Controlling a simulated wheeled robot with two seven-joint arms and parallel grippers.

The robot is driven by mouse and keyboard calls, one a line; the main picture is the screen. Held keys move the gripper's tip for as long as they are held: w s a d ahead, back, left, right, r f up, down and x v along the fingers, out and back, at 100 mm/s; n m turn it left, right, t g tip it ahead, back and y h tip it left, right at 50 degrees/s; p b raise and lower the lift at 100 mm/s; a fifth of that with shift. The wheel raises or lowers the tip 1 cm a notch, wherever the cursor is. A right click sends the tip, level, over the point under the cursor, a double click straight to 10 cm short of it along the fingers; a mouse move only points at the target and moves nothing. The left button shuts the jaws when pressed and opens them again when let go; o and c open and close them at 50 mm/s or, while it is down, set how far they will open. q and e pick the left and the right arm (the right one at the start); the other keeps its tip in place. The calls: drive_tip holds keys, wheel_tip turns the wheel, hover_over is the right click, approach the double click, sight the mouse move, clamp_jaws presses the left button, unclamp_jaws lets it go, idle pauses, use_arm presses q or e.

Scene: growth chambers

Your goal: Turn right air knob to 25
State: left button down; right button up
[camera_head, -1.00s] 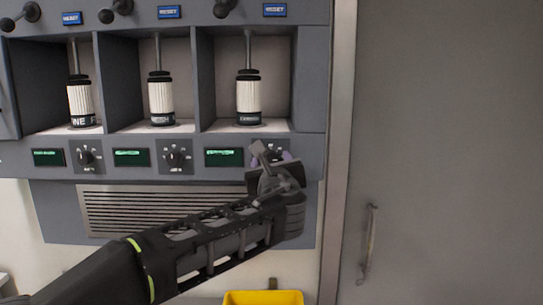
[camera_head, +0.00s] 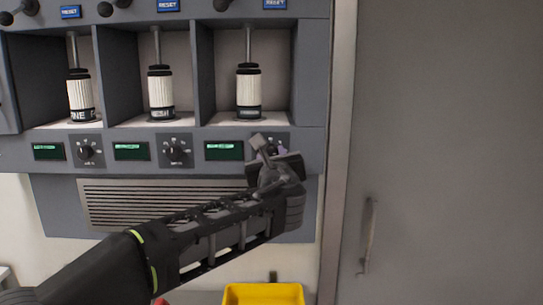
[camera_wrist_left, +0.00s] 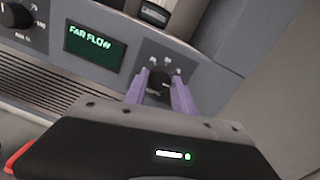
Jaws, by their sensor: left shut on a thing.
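The right air knob (camera_wrist_left: 158,84) is a dark knob on a dial plate at the right end of the grey panel. My left gripper (camera_wrist_left: 160,88) has its two purple fingers on either side of the knob, shut on it. In the head view my left gripper (camera_head: 268,150) hides most of that knob and its dial. The green display (camera_head: 224,151) beside it is lit; in the left wrist view the display (camera_wrist_left: 94,48) reads something like "FAR FLOW". The dial's numbers are too blurred to read. My right gripper is not in view.
Two more knobs, the middle one (camera_head: 175,150) and the left one (camera_head: 86,151), sit on the same panel. White cylinders stand in bays above. A vent grille (camera_head: 150,203) lies below. A yellow bin (camera_head: 263,294) is at the bottom. A grey door (camera_head: 450,150) fills the right.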

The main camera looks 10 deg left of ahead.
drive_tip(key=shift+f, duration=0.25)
